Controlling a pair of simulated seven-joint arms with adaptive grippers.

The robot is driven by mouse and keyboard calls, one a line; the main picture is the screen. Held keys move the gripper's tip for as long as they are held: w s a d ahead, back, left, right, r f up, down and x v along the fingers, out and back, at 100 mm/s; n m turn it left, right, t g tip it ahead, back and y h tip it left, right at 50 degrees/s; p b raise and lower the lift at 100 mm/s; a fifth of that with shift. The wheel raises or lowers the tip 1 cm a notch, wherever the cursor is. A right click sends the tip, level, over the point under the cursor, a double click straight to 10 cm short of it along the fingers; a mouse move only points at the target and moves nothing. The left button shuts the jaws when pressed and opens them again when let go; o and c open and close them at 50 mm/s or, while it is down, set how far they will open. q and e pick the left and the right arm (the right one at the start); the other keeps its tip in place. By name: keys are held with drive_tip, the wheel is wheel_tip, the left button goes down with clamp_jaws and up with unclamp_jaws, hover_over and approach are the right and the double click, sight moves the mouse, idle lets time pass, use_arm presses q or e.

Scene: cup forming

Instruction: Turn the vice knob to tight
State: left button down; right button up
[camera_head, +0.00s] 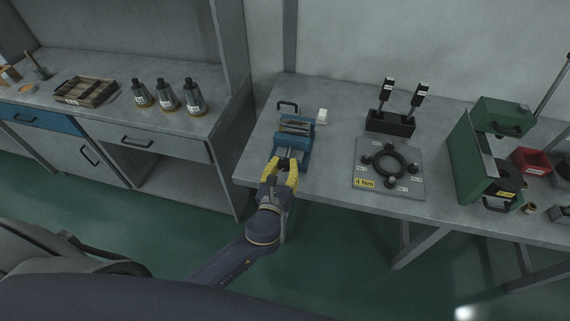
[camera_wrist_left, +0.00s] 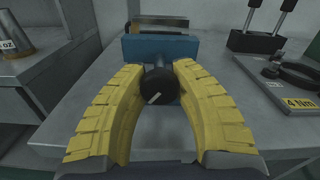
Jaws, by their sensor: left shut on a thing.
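The blue vice (camera_head: 291,143) stands on the grey bench near its left end; its blue front jaw block also shows in the left wrist view (camera_wrist_left: 160,47). The vice knob (camera_wrist_left: 158,86) is black and round with a pale line mark that lies diagonally, pointing to the upper right. My left gripper (camera_head: 285,162) has yellow fingers, one on each side of the knob, shut on it; it also shows in the left wrist view (camera_wrist_left: 160,78). In the head view the fingers mostly hide the knob. My right gripper is not in view.
A plate with a black ring (camera_head: 389,165) and a "4 Nm" label lies right of the vice. Behind it, two black-handled tools stand in a black holder (camera_head: 390,123). A green machine (camera_head: 474,158) stands farther right.

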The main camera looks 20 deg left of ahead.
use_arm(q)
drive_tip(key=shift+m, duration=0.3)
drive_tip(key=shift+m, duration=0.3)
drive_tip(key=c, duration=0.9)
unclamp_jaws()
drive_tip(key=shift+s, duration=0.1)
drive_tip(key=s, duration=1.1)
drive_tip(key=shift+s+d, duration=0.3)
drive_tip(key=shift+s, duration=0.1)
